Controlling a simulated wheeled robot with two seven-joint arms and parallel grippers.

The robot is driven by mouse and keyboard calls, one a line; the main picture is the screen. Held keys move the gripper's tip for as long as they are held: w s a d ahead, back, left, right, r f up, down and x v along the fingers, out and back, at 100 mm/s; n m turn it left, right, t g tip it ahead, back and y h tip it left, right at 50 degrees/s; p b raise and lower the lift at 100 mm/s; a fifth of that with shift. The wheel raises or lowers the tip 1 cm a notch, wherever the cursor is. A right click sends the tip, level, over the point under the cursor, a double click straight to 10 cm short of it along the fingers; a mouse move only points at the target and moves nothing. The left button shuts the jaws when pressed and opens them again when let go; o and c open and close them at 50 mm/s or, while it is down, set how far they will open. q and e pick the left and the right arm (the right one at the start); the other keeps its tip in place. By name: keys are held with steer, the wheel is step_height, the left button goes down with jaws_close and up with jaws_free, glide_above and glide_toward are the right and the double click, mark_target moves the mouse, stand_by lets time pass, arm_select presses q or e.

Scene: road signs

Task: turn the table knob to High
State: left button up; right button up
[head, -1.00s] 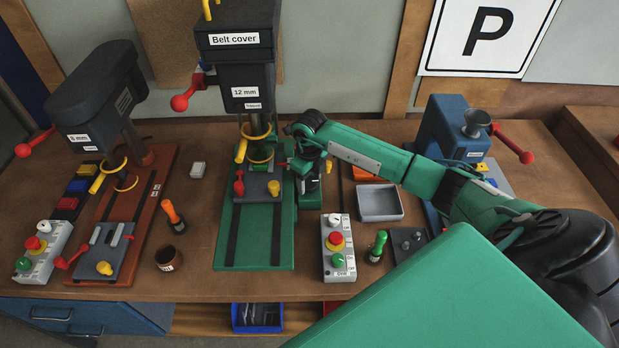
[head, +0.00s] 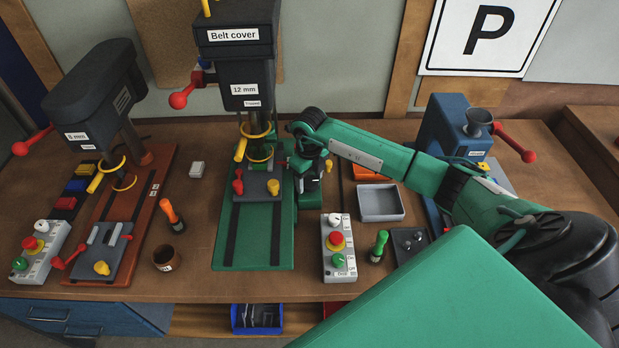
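The middle drill press stands on a green base (head: 253,245) and carries labels "Belt cover" and "12 mm". Its grey table (head: 257,187) has a red handle (head: 238,183) on the left and a yellow knob (head: 273,187) on the right. I cannot tell which knob is the table knob, nor read its setting. My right gripper (head: 289,164) is beside the press column, just right of and behind the grey table. Its fingers are small and partly hidden, so I cannot tell whether they are open or touch anything. My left gripper is not in view.
A control box (head: 338,262) with white, red and green knobs stands right of the green base. A second press on a red base (head: 155,185) is at left. A blue machine (head: 450,130) is at right.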

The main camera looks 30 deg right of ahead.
mark_target(310, 181)
step_height(310, 181, up, 14)
steer(key=b, duration=0.5)
steer(key=shift+f, duration=0.2)
stand_by(0.4)
